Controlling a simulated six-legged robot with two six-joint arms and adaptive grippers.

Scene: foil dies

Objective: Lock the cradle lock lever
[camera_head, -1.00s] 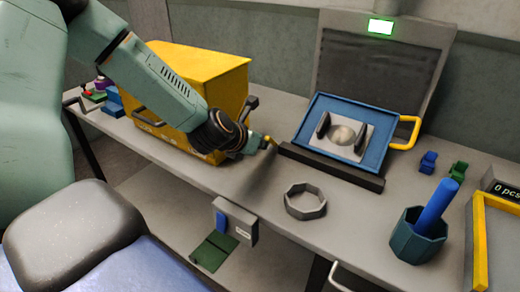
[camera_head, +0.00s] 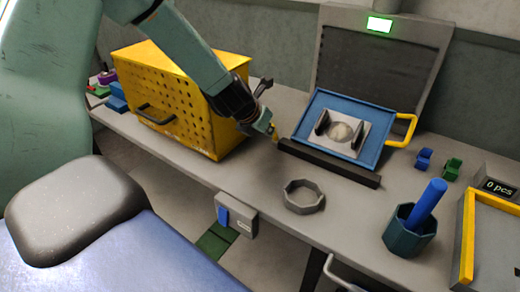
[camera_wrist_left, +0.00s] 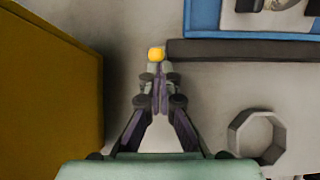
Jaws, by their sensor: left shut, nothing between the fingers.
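A small yellow knob, which looks like the end of the lock lever (camera_wrist_left: 156,53), sits by the left end of a dark bar (camera_wrist_left: 240,50). It shows small in the head view (camera_head: 275,131); the lever's shaft is hidden. My left gripper (camera_wrist_left: 158,75) is shut and empty, its fingertips right at the knob; I cannot tell whether they touch it. In the head view my left gripper (camera_head: 266,123) is at the bar's left end. The blue cradle (camera_head: 379,152) is tilted behind the bar and holds a pale round piece (camera_head: 342,132) between dark brackets. My right gripper is out of view.
A yellow perforated box (camera_head: 197,105) stands close left of my left arm. A grey octagonal ring (camera_head: 303,207) lies in front of the bar. A teal cup (camera_head: 410,240) with a blue rod (camera_head: 427,203) stands right. The bench between box and ring is clear.

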